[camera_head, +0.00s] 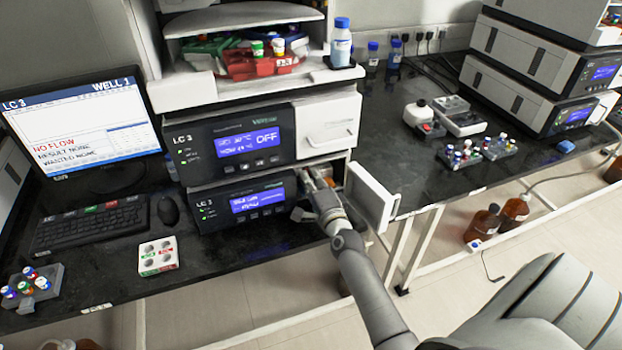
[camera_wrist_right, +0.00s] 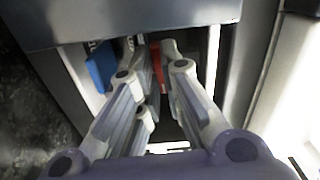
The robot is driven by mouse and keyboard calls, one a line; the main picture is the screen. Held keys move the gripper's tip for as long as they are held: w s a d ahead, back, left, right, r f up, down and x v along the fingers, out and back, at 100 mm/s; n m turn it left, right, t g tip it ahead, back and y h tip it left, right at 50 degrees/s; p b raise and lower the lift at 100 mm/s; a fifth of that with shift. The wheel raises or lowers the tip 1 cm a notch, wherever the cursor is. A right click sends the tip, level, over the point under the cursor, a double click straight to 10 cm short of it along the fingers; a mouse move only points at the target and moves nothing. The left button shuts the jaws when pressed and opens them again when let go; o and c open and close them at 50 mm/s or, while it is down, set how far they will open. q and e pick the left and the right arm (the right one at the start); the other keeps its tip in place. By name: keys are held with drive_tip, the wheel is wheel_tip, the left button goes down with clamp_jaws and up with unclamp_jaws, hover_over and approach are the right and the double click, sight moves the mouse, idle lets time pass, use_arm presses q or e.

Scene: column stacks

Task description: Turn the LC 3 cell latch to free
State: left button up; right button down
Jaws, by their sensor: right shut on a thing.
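The LC 3 stack stands on the black bench, with its lower module (camera_head: 245,201) under a module whose screen reads OFF. The lower module's white door (camera_head: 371,197) is swung open at its right end. My right gripper (camera_head: 318,186) reaches into the opened bay. In the right wrist view, my right gripper (camera_wrist_right: 154,62) is shut on the cell latch (camera_wrist_right: 157,68), whose narrow red part shows between the fingers. A blue part (camera_wrist_right: 99,67) is left of the fingers. The fingers hide most of the latch, so I cannot tell its exact angle. My left gripper is not in view.
The open door stands close to the right of my right arm. A monitor (camera_head: 82,125) reads LC 3, WELL 1, NO FLOW. A keyboard (camera_head: 92,224), a white block with round wells (camera_head: 158,256) and a vial rack (camera_head: 32,287) occupy the bench at left.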

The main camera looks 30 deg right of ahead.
drive_tip(key=shift+m, duration=0.6)
drive_tip(key=c, duration=1.6)
unclamp_jaws()
drive_tip(key=v, duration=1.2)
